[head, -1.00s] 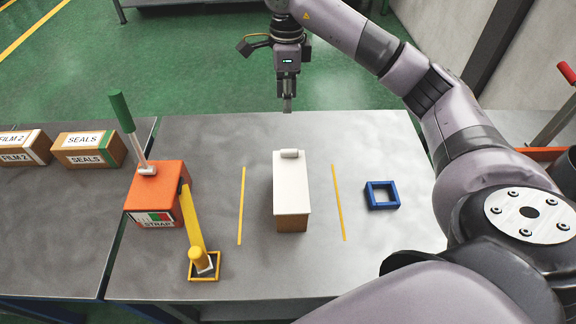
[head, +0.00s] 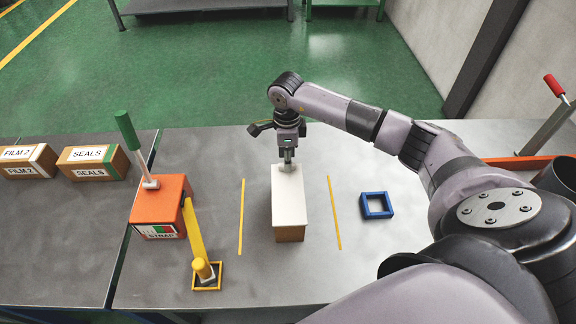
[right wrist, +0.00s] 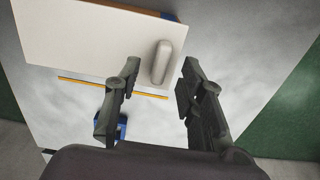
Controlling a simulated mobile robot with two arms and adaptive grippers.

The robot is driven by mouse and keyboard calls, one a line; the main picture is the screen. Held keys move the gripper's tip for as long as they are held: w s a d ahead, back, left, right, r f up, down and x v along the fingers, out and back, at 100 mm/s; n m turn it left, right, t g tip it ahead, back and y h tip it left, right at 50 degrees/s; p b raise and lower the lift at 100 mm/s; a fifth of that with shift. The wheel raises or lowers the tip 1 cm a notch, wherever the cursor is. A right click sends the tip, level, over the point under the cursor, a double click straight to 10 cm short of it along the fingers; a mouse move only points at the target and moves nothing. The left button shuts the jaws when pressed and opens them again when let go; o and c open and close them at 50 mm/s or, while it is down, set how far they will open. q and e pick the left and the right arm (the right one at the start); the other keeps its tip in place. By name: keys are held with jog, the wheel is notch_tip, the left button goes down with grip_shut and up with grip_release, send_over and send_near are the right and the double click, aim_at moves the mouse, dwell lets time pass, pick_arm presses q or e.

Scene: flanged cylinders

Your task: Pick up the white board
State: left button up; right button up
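The white board (head: 288,205) lies flat on top of a brown block (head: 290,235) in the middle of the table. A rounded pale handle (right wrist: 161,62) stands near one end of the board in the right wrist view; in the head view my gripper largely hides it at the board's far end. My right gripper (head: 287,163) is over that far end, pointing down. In the right wrist view my right gripper (right wrist: 158,82) is open, with the handle showing ahead between the finger lines. I cannot tell any contact. My left gripper is not in view.
Yellow lines (head: 241,215) flank the board on the table (head: 340,270). A blue square frame (head: 376,205) lies to the right.

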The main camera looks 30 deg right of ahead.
jog(key=shift+f, duration=0.85)
jog(key=shift+c, duration=0.2)
grip_shut()
